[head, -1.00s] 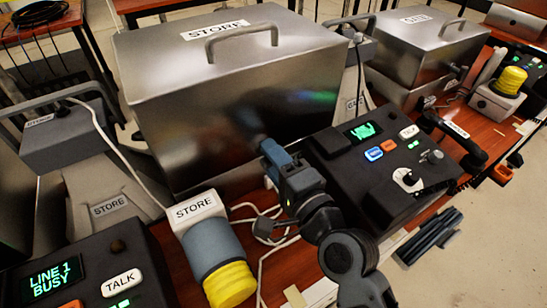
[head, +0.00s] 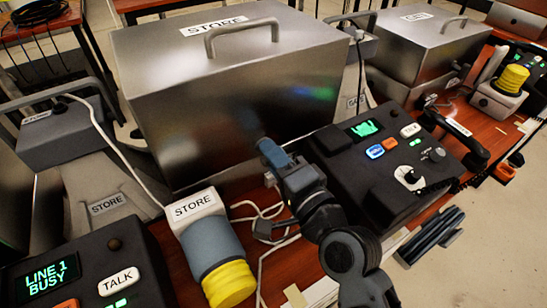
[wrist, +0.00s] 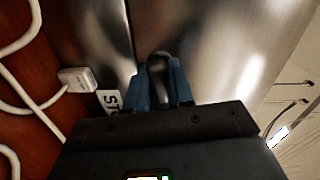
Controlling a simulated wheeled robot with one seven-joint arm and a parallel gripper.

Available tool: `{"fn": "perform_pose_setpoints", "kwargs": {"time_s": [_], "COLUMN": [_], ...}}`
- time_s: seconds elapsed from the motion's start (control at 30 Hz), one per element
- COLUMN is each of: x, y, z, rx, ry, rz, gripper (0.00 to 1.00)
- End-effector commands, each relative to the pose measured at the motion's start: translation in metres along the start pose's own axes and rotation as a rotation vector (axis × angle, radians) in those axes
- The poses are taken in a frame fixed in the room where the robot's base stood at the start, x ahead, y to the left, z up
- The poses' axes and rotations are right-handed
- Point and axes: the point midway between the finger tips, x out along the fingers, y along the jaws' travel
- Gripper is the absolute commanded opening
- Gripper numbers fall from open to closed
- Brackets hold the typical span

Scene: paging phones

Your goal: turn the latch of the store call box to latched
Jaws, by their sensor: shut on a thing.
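The store call box (head: 230,90) is a large metal box with a STORE label and a handle on its lid. Its latch is hidden behind my gripper in the head view; in the wrist view a dark rounded latch knob (wrist: 154,66) stands out from the metal front. My gripper (head: 266,145) is at the lower front of the box. In the wrist view its blue fingers (wrist: 158,84) are shut on the latch knob, one on each side. I cannot tell the latch's exact angle.
A black phone console (head: 395,165) with a handset is right of my arm. A blue and yellow STORE beacon (head: 215,255) stands left of it. White cables (head: 262,215) lie on the red table between. Another metal box (head: 425,40) is behind right.

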Motion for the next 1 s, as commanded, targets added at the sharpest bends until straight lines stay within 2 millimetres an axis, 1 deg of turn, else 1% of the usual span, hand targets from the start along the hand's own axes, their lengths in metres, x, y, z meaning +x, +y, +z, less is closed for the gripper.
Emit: {"fn": "perform_pose_setpoints", "kwargs": {"time_s": [0.13,1.0], "x": [-0.0001,-0.0002], "y": [0.0035,0.0047], "z": [0.0003,0.0], "rx": [-0.117,-0.944], "ry": [0.0,0.001], "rz": [0.0,0.002], "gripper": [0.0,0.0]}}
